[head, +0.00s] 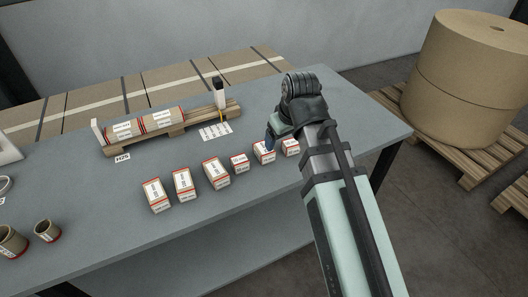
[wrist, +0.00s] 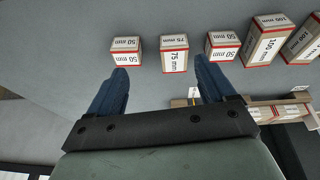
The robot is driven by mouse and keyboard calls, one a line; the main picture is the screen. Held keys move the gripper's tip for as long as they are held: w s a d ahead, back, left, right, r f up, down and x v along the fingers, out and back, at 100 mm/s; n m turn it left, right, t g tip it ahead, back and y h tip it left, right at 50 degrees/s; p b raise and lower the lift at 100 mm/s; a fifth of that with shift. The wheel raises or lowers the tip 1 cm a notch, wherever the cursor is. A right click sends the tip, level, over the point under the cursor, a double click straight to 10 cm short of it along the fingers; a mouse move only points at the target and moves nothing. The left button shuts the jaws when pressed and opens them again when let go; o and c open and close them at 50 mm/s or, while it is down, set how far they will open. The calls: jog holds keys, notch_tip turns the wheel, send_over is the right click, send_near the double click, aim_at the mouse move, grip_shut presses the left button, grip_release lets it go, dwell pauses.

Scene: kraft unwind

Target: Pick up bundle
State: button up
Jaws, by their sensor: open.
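Several small white-and-kraft boxes with red edges stand in a row on the grey table. Which of them is the bundle, the frames do not make plain. My gripper (head: 269,144) is over the right part of the row, its blue fingers at a box (head: 264,157). In the wrist view my gripper (wrist: 161,66) is open and empty. A box marked 75 mm (wrist: 174,53) shows beyond the fingertips, between them. A 50 mm box (wrist: 126,50) is to its left, another 50 mm box (wrist: 222,46) to its right. Touching or apart, I cannot tell.
Larger boxes (head: 155,195) continue the row leftward. Short tubes (head: 46,231) are at left. The table front (head: 200,235) is clear.

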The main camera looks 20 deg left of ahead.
aim_at(265, 149)
jog(key=shift+m+y, duration=0.4)
jog(key=shift+m, duration=0.1)
jog(key=a+f, duration=0.1)
jog(key=f, duration=0.1)
jog(key=w+a+f, duration=0.1)
jog(key=a+f, duration=0.2)
jog(key=a, duration=0.1)
jog(key=shift+w+f, duration=0.4)
jog(key=shift+w+x, duration=0.15)
jog(key=shift+x, duration=1.2)
jog(key=shift+w+x, duration=0.15)
jog(key=shift+x, duration=1.15)
jog(key=shift+r, duration=0.15)
jog(key=c, duration=1.4)
jog(key=shift+c, duration=0.2)
jog(key=shift+t, duration=0.3)
